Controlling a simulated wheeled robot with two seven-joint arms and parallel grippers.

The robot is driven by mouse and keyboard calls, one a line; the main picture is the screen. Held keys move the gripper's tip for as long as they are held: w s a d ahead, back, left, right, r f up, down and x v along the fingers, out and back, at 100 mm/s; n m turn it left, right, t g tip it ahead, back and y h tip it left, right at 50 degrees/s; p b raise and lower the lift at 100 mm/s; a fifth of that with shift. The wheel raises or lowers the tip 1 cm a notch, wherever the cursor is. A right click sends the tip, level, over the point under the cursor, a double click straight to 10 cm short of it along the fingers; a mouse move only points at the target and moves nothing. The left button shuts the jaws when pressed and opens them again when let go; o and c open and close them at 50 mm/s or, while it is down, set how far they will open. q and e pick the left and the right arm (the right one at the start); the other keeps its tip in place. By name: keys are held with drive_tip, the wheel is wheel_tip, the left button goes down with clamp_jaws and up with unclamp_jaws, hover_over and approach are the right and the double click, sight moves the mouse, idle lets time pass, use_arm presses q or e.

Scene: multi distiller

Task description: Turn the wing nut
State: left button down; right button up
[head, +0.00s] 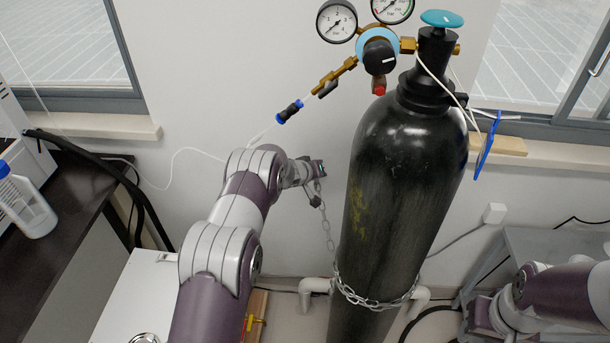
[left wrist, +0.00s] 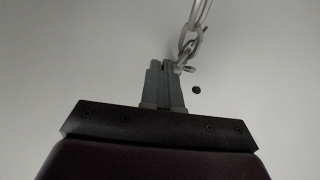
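I cannot clearly pick out the wing nut in either view. My left gripper (head: 318,169) is close to the wall, left of the black gas cylinder (head: 402,190), at the upper end of a metal chain (head: 327,232). In the left wrist view its fingers (left wrist: 165,72) are close together with only a thin dark gap. The chain (left wrist: 191,43) ends in a link right beside the fingertips. I cannot tell whether anything small is pinched between them. My right arm shows at the lower right of the head view, with its gripper not visible.
The chain loops round the cylinder's lower part. A regulator (head: 379,55) with two gauges and a blue-topped valve (head: 441,18) stand above. A dark bench (head: 65,215) with a white bottle (head: 25,205) is at left. A grey table (head: 545,250) is at right.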

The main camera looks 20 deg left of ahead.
use_arm(q)
drive_tip(key=shift+w+d+f+p, duration=0.1)
drive_tip(key=shift+d+p, duration=0.15)
drive_tip(key=shift+p, duration=0.25)
idle(0.5)
